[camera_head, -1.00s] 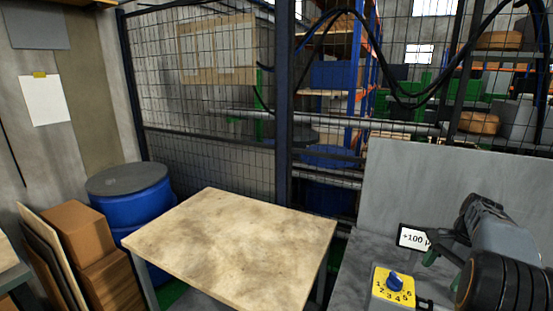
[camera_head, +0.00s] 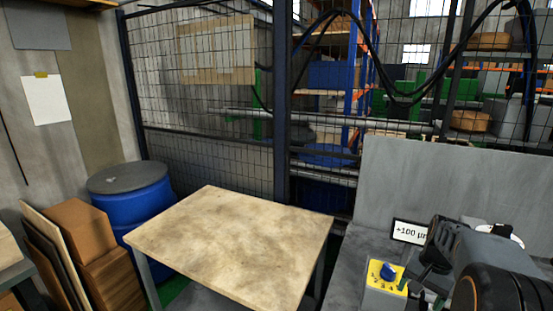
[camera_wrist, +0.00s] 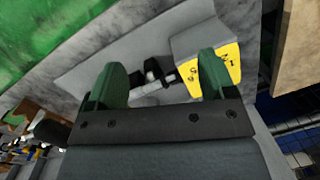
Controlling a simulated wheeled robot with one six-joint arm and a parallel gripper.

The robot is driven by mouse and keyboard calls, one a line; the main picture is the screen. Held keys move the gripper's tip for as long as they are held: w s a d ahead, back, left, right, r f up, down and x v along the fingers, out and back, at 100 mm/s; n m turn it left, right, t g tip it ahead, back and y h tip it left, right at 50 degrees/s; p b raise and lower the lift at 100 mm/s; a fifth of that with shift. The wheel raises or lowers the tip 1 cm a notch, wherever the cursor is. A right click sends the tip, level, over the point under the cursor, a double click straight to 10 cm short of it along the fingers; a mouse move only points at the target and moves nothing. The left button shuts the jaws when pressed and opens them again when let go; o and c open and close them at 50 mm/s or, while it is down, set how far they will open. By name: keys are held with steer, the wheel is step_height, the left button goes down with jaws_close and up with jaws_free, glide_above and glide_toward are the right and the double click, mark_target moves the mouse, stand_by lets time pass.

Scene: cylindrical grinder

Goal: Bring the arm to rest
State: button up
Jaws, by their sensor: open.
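My gripper (camera_wrist: 160,78) shows in the wrist view with its two green fingers wide apart and nothing between them. In the head view my arm reaches in from the lower right, and my gripper's green fingertips are low beside the dial box.
A grey machine surface with an upright panel (camera_head: 450,180) and a "+100 µm" display (camera_head: 408,231) is on the right. A worn wooden table (camera_head: 230,245) stands in the middle, bare. A blue drum (camera_head: 135,208), cardboard boxes (camera_head: 85,230) and a mesh fence (camera_head: 210,120) are around it.

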steer(key=s+a+r+n+t, duration=0.2)
steer(key=s+a+n, duration=0.2)
steer(key=a, duration=0.5)
steer(key=s+a+r+n+t+h, duration=0.1)
steer(key=s+a+r+n+t, duration=0.1)
steer(key=s+a+n, duration=0.2)
steer(key=s+a, duration=0.3)
steer(key=a, duration=0.3)
steer(key=shift+n+t, duration=0.3)
steer(key=shift+r, duration=0.15)
